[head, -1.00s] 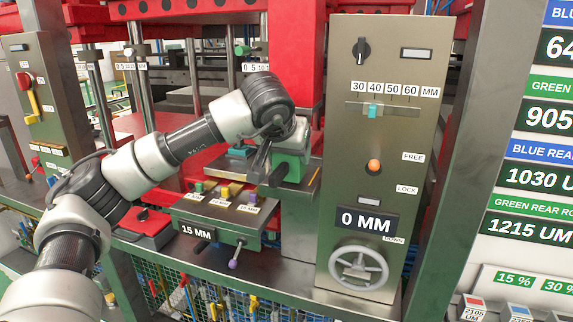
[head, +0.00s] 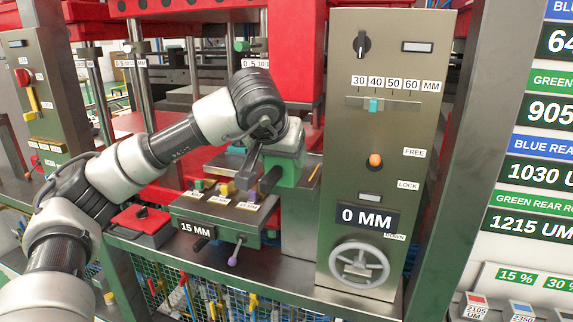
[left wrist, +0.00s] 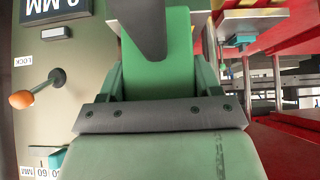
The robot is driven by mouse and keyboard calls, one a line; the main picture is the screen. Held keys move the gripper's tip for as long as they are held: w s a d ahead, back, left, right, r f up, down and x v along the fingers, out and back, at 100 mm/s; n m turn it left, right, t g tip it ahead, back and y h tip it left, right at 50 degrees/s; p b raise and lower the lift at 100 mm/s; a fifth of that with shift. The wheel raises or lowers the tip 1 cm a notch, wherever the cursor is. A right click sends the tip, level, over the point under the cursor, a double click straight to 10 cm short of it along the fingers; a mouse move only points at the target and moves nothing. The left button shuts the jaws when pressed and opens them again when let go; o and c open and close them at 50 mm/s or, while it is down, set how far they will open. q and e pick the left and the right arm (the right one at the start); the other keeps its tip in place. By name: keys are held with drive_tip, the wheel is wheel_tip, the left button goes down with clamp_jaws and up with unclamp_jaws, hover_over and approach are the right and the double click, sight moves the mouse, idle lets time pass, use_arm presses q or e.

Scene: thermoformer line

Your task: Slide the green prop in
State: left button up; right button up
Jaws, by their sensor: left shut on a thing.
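The green prop (head: 289,173) is a green block beside the left side of the tall control panel, above the red machine bed. My left gripper (head: 259,178) is shut at the prop, with its dark fingers at the prop's left side. In the left wrist view the green prop (left wrist: 170,72) fills the middle, close to the camera. A dark part hides its top centre, and a dark bar with screws crosses below. The exact contact between fingers and prop is hidden. My right gripper is not in view.
The control panel (head: 390,120) with its handwheel (head: 359,265) stands close on the right. A small table marked 15 MM (head: 218,213) carries several coloured pieces at the front left. A red machine column (head: 297,60) stands behind my wrist.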

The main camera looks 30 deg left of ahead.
sight(269, 176)
use_arm(q)
drive_tip(key=shift+s+d+r+b, duration=0.1)
drive_tip(key=shift+s+d+b, duration=0.2)
drive_tip(key=shift+s, duration=1)
drive_tip(key=shift+s+d+f+b, duration=0.1)
drive_tip(key=shift+s+d+b, duration=0.2)
drive_tip(key=shift+s, duration=1.05)
drive_tip(key=shift+s+d+r+b, duration=0.1)
drive_tip(key=shift+s+d+b, duration=0.2)
drive_tip(key=shift+s, duration=1)
